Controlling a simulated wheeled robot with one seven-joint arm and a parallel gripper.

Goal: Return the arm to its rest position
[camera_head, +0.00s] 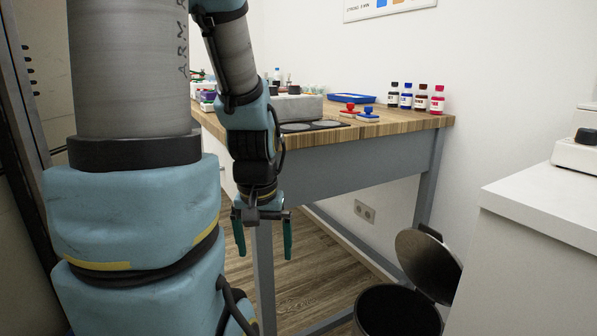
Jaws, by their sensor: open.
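My gripper (263,236) hangs pointing down at the end of my blue and grey arm, in front of the near edge of the wooden table (405,132). Its two green fingers are spread apart with nothing between them. The gripper is below the level of the tabletop, with the wood-patterned floor behind it. My arm's large near links fill the left of the view and hide part of the room behind them.
On the table are a grey block (297,107), a red stamp (350,110), a blue stamp (368,115), a blue tray (351,98) and several small bottles (421,98). An open black bin (398,312) stands below right. A white counter (548,205) is at the right.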

